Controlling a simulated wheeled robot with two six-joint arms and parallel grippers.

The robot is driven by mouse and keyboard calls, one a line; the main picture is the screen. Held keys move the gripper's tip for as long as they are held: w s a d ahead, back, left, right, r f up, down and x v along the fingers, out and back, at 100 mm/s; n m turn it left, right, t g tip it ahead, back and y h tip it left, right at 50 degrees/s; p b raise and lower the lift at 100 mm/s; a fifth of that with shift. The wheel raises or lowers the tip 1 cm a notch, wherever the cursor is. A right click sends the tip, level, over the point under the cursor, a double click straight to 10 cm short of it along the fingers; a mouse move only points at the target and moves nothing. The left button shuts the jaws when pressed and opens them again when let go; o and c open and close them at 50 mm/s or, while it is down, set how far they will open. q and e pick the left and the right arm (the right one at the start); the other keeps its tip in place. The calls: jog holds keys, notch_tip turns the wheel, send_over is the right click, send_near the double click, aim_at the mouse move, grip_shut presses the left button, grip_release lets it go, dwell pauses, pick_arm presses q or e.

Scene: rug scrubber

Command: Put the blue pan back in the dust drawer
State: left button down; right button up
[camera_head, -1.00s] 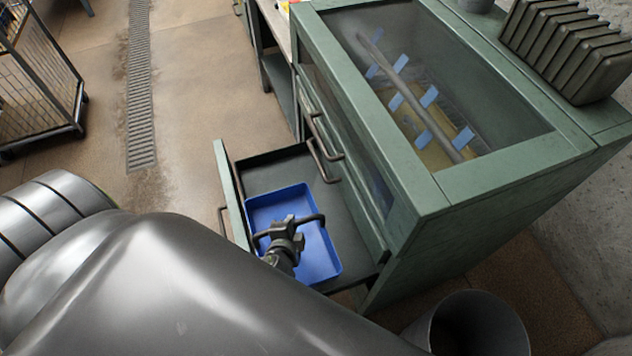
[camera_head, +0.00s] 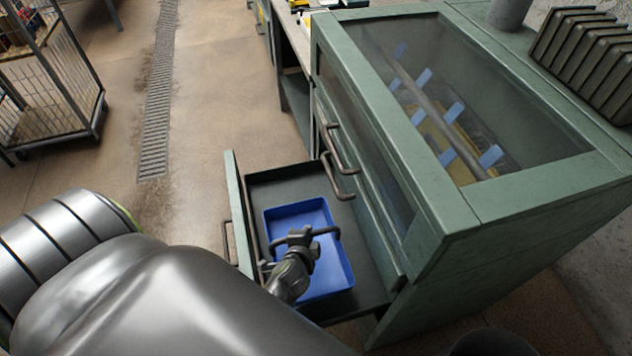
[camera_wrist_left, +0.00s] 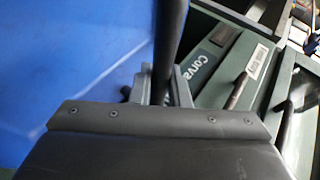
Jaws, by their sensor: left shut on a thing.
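The blue pan (camera_head: 334,271) sits inside the open dust drawer (camera_head: 374,289) of the green machine in the head view. It seems to lie flat within the drawer walls; whether it touches the drawer floor I cannot tell. My left gripper (camera_head: 300,238) is shut on the pan's dark bar handle, above the pan. In the left wrist view the blue pan (camera_wrist_left: 70,65) fills the left side, and the dark handle runs up from the jaws (camera_wrist_left: 165,88). My left arm hides the near end of the drawer. My right gripper is not in view.
The green scrubber cabinet (camera_head: 450,210) with a glass top stands right of the drawer. Dark handles (camera_head: 338,150) stick out from its front above the drawer. A wire cart (camera_head: 50,90) stands at far left. The floor between is clear.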

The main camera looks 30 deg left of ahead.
pick_arm(q)
jog(key=b, duration=0.3)
send_over(317, 218)
notch_tip(317, 218, down, 7)
jog(key=b, duration=0.7)
jog(key=shift+f, duration=0.1)
jog(key=shift+f+b, duration=0.55)
jog(key=shift+b, duration=0.1)
jog(key=shift+f+b, duration=1.5)
jog(key=shift+b, duration=0.05)
jog(key=shift+f+b, duration=0.4)
jog(key=shift+b, duration=0.05)
jog(key=c, duration=1.4)
grip_release()
jog(key=shift+s, duration=0.1)
